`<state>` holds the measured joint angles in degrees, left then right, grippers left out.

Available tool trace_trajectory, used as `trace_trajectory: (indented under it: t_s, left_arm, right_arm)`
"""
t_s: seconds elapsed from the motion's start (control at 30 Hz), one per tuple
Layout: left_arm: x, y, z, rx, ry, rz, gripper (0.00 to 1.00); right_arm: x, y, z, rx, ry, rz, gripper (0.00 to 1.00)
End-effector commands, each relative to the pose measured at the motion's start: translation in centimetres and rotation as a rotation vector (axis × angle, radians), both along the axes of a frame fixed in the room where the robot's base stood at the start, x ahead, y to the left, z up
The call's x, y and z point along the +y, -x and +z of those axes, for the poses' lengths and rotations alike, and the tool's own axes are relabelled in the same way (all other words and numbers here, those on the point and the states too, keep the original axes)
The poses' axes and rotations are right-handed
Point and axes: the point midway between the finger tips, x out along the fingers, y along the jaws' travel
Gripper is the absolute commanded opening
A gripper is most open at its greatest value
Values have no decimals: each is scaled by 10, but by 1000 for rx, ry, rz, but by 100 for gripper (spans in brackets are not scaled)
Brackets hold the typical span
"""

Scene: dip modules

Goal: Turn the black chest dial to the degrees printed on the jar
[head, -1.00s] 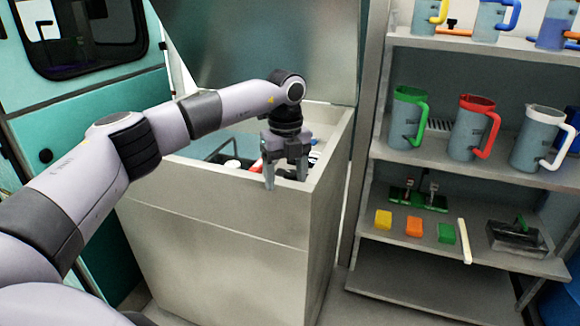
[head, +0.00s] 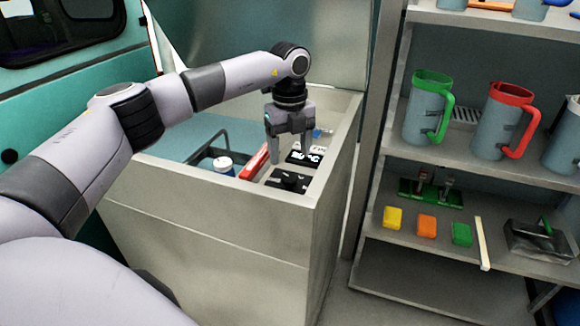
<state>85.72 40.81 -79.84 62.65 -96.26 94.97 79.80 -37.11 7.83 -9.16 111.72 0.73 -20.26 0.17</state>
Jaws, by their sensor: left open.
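The open grey chest (head: 215,225) stands in the middle of the head view. Inside, near its front right corner, is a black panel with the black dial (head: 289,181); its pointer setting is too small to read. Behind it is a dark display (head: 303,158) with white characters, partly covered by a finger. A jar with a white lid (head: 222,163) stands inside toward the left; its print is unreadable. My left gripper (head: 289,157) is open and empty, pointing down. In the picture it appears just above and behind the dial, apparently not touching it. My right gripper is not in view.
A red object (head: 255,161) lies between jar and panel. A dark wire rack (head: 207,146) is behind the jar. The chest's raised walls surround everything. Shelves with a green-rimmed pitcher (head: 428,108), a red-rimmed pitcher (head: 503,120) and coloured blocks stand at right.

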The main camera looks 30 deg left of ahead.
Motion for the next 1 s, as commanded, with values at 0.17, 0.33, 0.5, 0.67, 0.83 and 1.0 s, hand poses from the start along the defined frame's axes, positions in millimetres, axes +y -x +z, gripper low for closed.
trace_trajectory:
  t_s: [0.17, 0.33, 0.5, 0.67, 0.83, 1.0]
  left_arm:
    - [0, 1, -27, 4, -1, 0, 69]
    - [0, 1, -51, 3, -2, 1, 69]
    - [0, 1, -64, 1, -1, 0, 69]
    - [0, 0, -65, 0, 0, 0, 69]
    - [0, 1, -65, 0, 0, 0, 50]
    - [0, 1, -65, 1, -1, 0, 13]
  right_arm:
    - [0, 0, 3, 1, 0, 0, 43]
    - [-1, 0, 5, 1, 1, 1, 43]
    - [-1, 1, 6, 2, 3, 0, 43]
    - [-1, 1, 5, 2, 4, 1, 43]
    - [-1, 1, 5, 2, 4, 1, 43]
    - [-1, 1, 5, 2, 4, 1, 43]
